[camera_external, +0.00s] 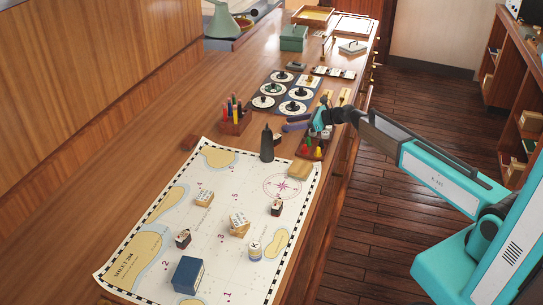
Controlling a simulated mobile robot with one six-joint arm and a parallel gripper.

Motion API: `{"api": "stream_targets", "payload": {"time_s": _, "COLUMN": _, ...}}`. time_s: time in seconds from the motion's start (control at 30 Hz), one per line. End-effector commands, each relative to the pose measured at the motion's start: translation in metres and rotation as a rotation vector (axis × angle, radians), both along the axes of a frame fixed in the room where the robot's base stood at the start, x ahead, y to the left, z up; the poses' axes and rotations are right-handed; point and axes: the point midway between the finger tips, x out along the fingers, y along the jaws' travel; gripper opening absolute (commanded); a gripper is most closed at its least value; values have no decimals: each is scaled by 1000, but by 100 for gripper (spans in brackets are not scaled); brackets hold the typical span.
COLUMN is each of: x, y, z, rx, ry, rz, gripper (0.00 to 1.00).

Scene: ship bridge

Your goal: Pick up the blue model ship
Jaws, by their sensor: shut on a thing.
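My gripper (299,122) is above the right edge of the long wooden counter, beyond the dark bottle and close to the near edge of the ship board. Its jaws are shut on a small dark bluish thing, which seems to be the blue model ship (293,128). The fingers cover part of it, and its outline is too small to make out. The dark board (285,79) behind it carries several pale round discs with small dark models on them.
A chart (135,235) with dice, small blocks and a blue box (188,275) covers the near counter. A green box (293,38) stands farther back.

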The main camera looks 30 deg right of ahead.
Motion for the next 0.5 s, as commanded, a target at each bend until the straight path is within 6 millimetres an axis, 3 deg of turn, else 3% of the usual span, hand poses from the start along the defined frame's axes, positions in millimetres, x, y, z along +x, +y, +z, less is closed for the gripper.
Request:
{"api": "stream_targets", "payload": {"time_s": 0.27, "x": 0, "y": 0, "z": 19, "rx": 0, "ry": -3, "rz": 1, "gripper": 22}}
{"api": "stream_targets", "payload": {"time_s": 0.5, "x": 0, "y": 0, "z": 50, "rx": -1, "ry": -4, "rz": 0, "gripper": 22}}
